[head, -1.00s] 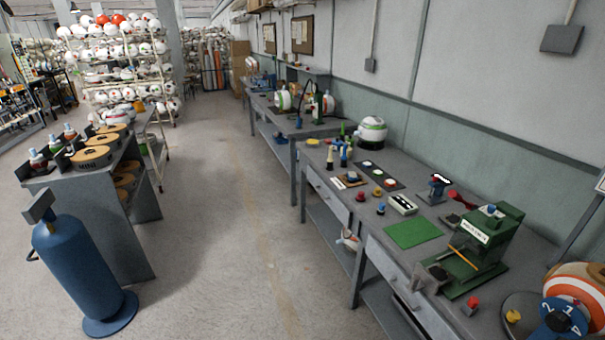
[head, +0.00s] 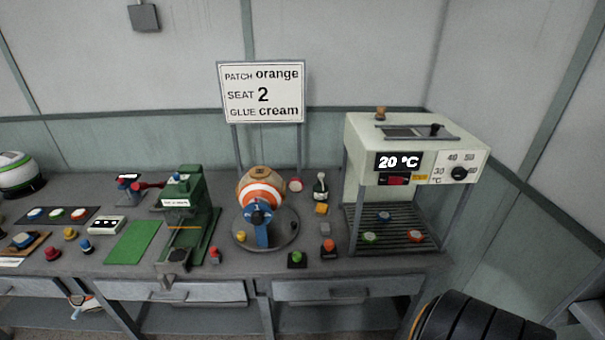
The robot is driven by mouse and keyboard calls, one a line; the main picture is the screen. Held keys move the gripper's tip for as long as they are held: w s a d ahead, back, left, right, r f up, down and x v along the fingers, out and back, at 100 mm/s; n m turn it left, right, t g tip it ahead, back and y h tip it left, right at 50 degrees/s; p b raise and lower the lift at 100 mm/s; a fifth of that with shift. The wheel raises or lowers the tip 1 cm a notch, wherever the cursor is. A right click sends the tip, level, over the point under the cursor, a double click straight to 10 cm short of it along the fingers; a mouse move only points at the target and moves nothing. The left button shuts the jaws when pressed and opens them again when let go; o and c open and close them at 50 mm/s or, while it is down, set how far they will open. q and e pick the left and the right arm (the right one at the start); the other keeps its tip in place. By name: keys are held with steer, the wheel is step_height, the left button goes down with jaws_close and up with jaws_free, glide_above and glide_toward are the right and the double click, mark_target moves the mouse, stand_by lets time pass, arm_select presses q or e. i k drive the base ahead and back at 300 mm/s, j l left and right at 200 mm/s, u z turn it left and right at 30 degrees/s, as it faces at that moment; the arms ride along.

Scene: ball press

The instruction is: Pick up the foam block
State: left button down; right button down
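No thing in the head view is plainly a foam block. A small orange-yellow block (head: 321,209) lies on the workbench (head: 120,272), just in front of a dark bottle (head: 320,187); at this size I cannot tell whether it is foam. Neither of my grippers shows in the head view.
A striped ball (head: 261,192) sits on a round stand left of the block. A green press (head: 188,200) stands further left, a cream oven reading 20 °C (head: 366,145) to the right. A sign (head: 262,92) rises behind. A black ribbed object (head: 480,320) fills the lower right.

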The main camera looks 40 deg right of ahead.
mark_target(323, 208)
steer(key=z, duration=1.55)
